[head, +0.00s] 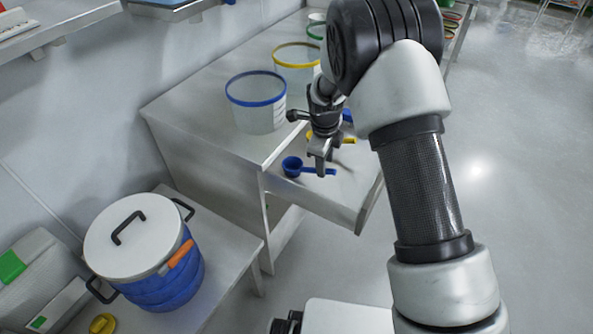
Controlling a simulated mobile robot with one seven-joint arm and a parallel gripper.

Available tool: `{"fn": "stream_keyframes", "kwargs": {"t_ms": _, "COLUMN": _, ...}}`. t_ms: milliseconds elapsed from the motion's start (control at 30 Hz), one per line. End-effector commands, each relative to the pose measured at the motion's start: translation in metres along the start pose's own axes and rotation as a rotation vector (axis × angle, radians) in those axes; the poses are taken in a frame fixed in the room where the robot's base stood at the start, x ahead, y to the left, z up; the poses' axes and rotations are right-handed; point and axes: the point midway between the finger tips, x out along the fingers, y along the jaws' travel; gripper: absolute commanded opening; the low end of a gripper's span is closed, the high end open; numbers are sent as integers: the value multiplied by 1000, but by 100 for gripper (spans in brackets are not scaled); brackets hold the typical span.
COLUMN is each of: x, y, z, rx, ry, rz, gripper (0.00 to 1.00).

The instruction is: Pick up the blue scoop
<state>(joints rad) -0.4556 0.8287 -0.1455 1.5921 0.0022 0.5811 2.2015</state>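The blue scoop (292,166) lies in an open drawer (348,205) of the bench, with its bowl to the left and its handle pointing right. My gripper (320,168) points down at the scoop's handle, just right of the bowl. The fingers overlap the handle in this view and hide part of it. I cannot tell whether they touch it, or whether they are open or shut.
A yellow-handled tool (347,140) and another blue item (347,116) show behind my gripper. A blue-rimmed tub (256,104) and a yellow-rimmed tub (297,57) stand on the bench top (190,105). A lidded blue pot (165,292) stands lower left. Open floor lies right.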

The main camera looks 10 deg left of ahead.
Motion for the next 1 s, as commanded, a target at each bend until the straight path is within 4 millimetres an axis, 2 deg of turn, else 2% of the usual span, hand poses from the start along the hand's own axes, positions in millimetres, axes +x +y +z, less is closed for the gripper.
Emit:
{"fn": "stream_keyframes", "kwargs": {"t_ms": 133, "x": 11, "y": 1, "z": 0, "rx": 0, "ry": 0, "rz": 2, "gripper": 37}}
{"fn": "stream_keyframes", "kwargs": {"t_ms": 400, "x": 50, "y": 0, "z": 1, "rx": 0, "ry": 1, "rz": 1, "gripper": 37}}
{"fn": "stream_keyframes", "kwargs": {"t_ms": 633, "x": 52, "y": -1, "z": 1, "rx": 0, "ry": -1, "rz": -1, "gripper": 37}}
{"fn": "stream_keyframes", "kwargs": {"t_ms": 667, "x": 52, "y": 0, "z": 1, "rx": 0, "ry": -1, "rz": -1, "gripper": 36}}
{"fn": "stream_keyframes", "kwargs": {"t_ms": 867, "x": 52, "y": 0, "z": 1, "rx": 0, "ry": 0, "rz": -1, "gripper": 2}}
{"fn": "stream_keyframes", "kwargs": {"t_ms": 1000, "x": 52, "y": 0, "z": 1, "rx": 0, "ry": -1, "rz": -1, "gripper": 0}}
